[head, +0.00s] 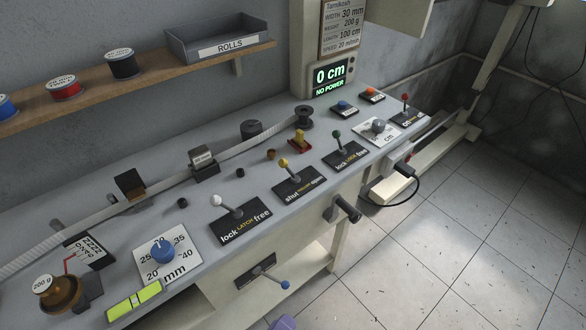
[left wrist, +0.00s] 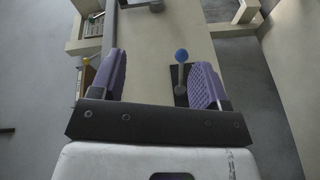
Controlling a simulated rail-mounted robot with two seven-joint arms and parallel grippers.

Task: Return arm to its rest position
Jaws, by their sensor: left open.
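My left gripper (left wrist: 160,82) is open in the left wrist view, its two purple fingers spread apart. A lever with a blue knob (left wrist: 181,55) shows between the fingers in that view, closer to the right finger; no finger is closed on it. In the head view the same lever's blue knob (head: 285,285) sticks out from a black plate (head: 255,271) on the front under the bench top. Only a purple tip of my left gripper (head: 283,322) shows there, at the bottom edge, just below the knob. My right gripper is in neither view.
The grey bench top (head: 105,188) carries several levers, a blue dial (head: 163,250) and a brass 200 g weight (head: 57,292). A black handle (head: 345,208) juts from the front edge. The display (head: 330,77) reads 0 cm, NO POWER. Tiled floor (head: 460,250) at right is clear.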

